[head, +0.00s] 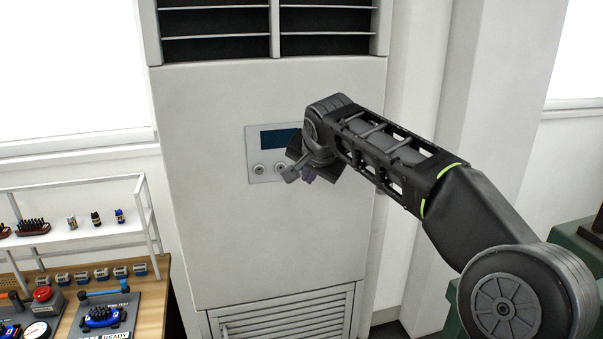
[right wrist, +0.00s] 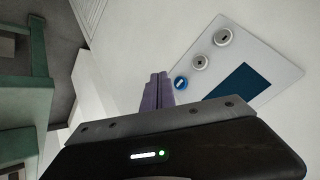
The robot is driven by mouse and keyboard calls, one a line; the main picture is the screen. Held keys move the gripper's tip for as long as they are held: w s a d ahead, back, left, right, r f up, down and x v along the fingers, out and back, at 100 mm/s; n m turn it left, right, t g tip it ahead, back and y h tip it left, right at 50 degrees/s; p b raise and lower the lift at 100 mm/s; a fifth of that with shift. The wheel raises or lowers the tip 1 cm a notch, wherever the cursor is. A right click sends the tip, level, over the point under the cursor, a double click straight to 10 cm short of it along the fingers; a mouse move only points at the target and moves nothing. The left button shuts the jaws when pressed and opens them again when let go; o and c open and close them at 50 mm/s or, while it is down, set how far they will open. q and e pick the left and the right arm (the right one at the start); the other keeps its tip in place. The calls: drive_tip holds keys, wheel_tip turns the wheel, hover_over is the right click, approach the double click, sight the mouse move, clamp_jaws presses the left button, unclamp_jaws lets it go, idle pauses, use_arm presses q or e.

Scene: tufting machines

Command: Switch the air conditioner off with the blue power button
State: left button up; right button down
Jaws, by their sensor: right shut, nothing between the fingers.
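The air conditioner (head: 270,230) is a tall pale cabinet with a control panel (head: 252,140) on its front. The panel has a dark display (head: 275,138) and a row of round buttons. In the right wrist view the blue power button (right wrist: 181,83) is at the end of the row nearest my fingers, beside two pale buttons (right wrist: 200,62). In the head view my gripper hides the blue button. My right gripper (head: 309,176) is shut and empty in front of the panel's lower right. In the right wrist view its purple fingertips (right wrist: 158,77) appear just left of the blue button; I cannot tell the distance to the panel.
A wooden bench (head: 153,308) with tools and a white rack (head: 85,233) stands at the lower left. A vent grille (head: 285,318) is low on the cabinet. A green object (head: 578,245) stands at the right. The cabinet front below the panel is clear.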

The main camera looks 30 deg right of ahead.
drive_tip(key=shift+s+a+b, duration=0.25)
drive_tip(key=shift+s+b, duration=0.1)
drive_tip(key=shift+s, duration=0.3)
drive_tip(key=shift+s+a+b, duration=0.2)
drive_tip(key=shift+s+b, duration=0.15)
drive_tip(key=shift+s, duration=0.25)
